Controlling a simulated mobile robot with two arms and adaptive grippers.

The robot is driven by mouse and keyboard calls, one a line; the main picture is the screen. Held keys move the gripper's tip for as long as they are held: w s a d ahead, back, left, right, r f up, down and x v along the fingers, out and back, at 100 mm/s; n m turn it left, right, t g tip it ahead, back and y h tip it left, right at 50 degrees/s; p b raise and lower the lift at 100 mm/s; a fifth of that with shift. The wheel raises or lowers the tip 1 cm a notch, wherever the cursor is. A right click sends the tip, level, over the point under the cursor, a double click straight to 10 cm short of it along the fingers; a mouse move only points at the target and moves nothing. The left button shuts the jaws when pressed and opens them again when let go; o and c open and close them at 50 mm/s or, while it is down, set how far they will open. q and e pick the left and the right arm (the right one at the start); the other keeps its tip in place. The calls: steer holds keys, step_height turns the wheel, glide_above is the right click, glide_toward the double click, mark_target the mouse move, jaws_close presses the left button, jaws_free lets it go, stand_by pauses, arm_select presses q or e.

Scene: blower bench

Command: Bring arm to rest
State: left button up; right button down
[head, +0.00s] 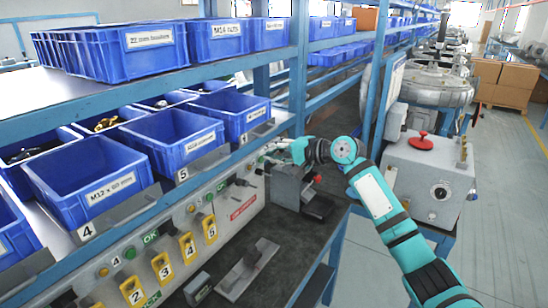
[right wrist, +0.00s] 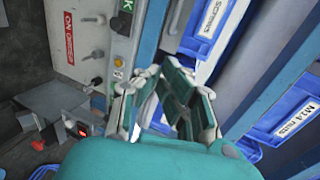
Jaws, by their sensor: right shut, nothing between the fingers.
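My right arm (head: 385,205) is teal and comes in from the lower right of the head view. It reaches to the right end of the bench, and its gripper (head: 274,152) is in front of the blue rack by the end of the control panel. In the right wrist view the gripper (right wrist: 165,85) has its teal and grey fingers shut with nothing held. The blue rack post and bin fronts show behind it. Whether the fingers touch the rack I cannot tell. My left gripper is not in view.
Blue bins (head: 84,174) stand on the rack shelves. The control panel (head: 232,205) has yellow number tags. A grey fixture (head: 286,186) stands on the dark bench (head: 275,234) below my gripper.

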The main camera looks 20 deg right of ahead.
steer(key=s+a+f+n+g+h, duration=0.2)
steer(key=s+a+f+n, duration=0.2)
steer(key=s+f, duration=0.75)
steer(key=s+a+f+n+g+h, duration=0.1)
steer(key=s+a+f+n+g, duration=0.25)
steer(key=s+f, duration=0.75)
steer(key=s+d+f+n+g+h, duration=0.1)
steer(key=s+d+f+n+h, duration=0.15)
steer(key=s, duration=0.55)
steer(key=s+d+f+n+g+h, duration=0.1)
steer(key=s+f, duration=0.2)
steer(key=s, duration=0.5)
steer(key=s+d+f+n+g+h, duration=0.1)
steer(key=s+d+f+h, duration=0.15)
steer(key=s, duration=0.65)
step_height(320, 180, down, 28)
steer(key=s, duration=0.1)
steer(key=s+d+f+g, duration=0.2)
steer(key=s+f, duration=1.2)
steer(key=s, duration=0.2)
steer(key=shift+f+n, duration=0.4)
